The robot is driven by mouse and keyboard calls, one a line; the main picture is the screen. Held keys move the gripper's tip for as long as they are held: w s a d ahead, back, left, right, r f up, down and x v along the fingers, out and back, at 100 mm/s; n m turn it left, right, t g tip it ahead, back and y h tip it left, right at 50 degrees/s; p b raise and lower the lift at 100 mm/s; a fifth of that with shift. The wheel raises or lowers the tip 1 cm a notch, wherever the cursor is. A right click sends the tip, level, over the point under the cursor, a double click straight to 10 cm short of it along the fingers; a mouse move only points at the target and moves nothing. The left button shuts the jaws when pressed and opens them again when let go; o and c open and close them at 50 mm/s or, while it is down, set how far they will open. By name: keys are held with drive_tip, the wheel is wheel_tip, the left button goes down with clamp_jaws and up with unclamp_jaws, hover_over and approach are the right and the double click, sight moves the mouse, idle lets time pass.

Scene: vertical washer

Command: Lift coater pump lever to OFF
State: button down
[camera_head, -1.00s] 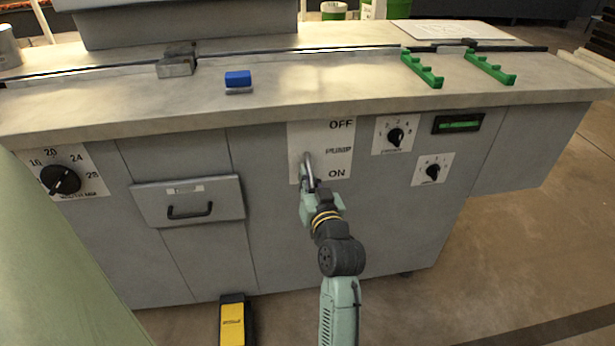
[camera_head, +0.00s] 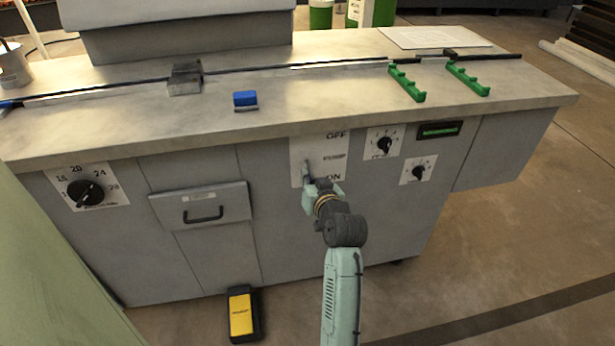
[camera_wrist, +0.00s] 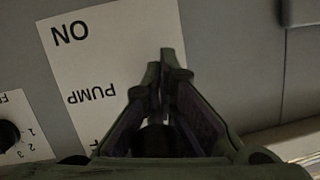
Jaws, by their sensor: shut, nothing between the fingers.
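The white pump panel (camera_head: 338,150) on the cabinet front is marked OFF at the top, PUMP in the middle and ON at the bottom. The pump lever (camera_head: 307,167) shows as a small grey stub at the panel's left side, between the OFF and ON labels. My gripper (camera_head: 309,183) is just below it, near the level of ON, and partly hides it. In the wrist view the panel (camera_wrist: 95,70) appears upside down. There my gripper's fingertips (camera_wrist: 166,60) are together, with nothing visible between them. Whether they touch the lever cannot be told.
Two small dial panels (camera_head: 383,143) and a green display (camera_head: 439,130) are right of the pump panel. A drawer (camera_head: 201,205) and a large dial (camera_head: 85,193) are to the left. The bench edge (camera_head: 240,135) overhangs above. A yellow-black box (camera_head: 242,313) stands on the floor.

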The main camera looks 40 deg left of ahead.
drive_tip(key=shift+w+d+r+t, duration=0.15)
drive_tip(key=shift+w+d+r, duration=0.1)
drive_tip(key=shift+r, duration=0.2)
drive_tip(key=shift+w+d+r+t, duration=0.15)
drive_tip(key=shift+w+r, duration=0.05)
drive_tip(key=shift+r, duration=0.35)
drive_tip(key=c, duration=2.4)
unclamp_jaws()
drive_tip(key=shift+d, duration=0.1)
drive_tip(key=c, duration=1.7)
unclamp_jaws()
drive_tip(key=shift+s, duration=0.15)
drive_tip(key=shift+s, duration=0.1)
